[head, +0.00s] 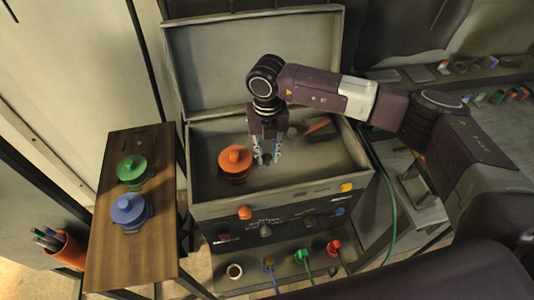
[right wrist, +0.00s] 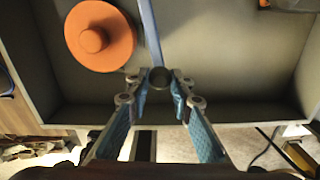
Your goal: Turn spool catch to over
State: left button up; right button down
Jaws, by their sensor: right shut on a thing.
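An open grey box (head: 205,188) holds an orange spool (head: 235,161), which also shows in the right wrist view (right wrist: 98,36). My right gripper (head: 266,158) reaches down into the box, just right of the orange spool and apart from it. In the right wrist view its blue-padded fingers (right wrist: 163,84) are closed around a small dark round piece. A thin blue-grey bar (right wrist: 150,32) runs up the picture from this piece, beside the spool; this looks like the spool catch. The fingers hide part of the held piece. I cannot read any marking for its position. My left gripper is not in view.
The raised lid (head: 250,65) stands behind the box. A wooden side shelf (head: 135,250) bears a green spool (head: 132,170) and a blue spool (head: 130,211). An orange-handled tool (head: 318,126) lies at the box's right.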

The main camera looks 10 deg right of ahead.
jog(key=shift+w+d+f+n+b, duration=0.1)
jog(key=shift+d+f+n+b, duration=0.1)
jog(key=shift+n+b, duration=0.35)
jog(key=d+n+b, duration=0.1)
jog(key=n+b, duration=0.1)
jog(key=b, duration=0.2)
jog(key=w+n+b, duration=0.1)
jog(key=n+b, duration=0.2)
jog(key=w+d+n+b, duration=0.1)
jog(key=n+b, duration=0.2)
jog(key=b, duration=0.1)
jog(key=shift+d+b, duration=0.35)
jog(key=shift+w+d+r+n+b, duration=0.15)
jog(key=shift+w+n+b, duration=0.35)
jog(key=shift+n, duration=0.6)
jog(key=shift+w+d+n+b, duration=0.1)
jog(key=shift+w+n+b, duration=0.25)
jog(key=shift+n+b, duration=0.6)
jog(key=shift+w+d+r+n+b, duration=0.15)
jog(key=shift+w+n+b, duration=0.25)
jog(key=shift+n, duration=0.9)
jog(key=c, duration=1.7)
grip_release()
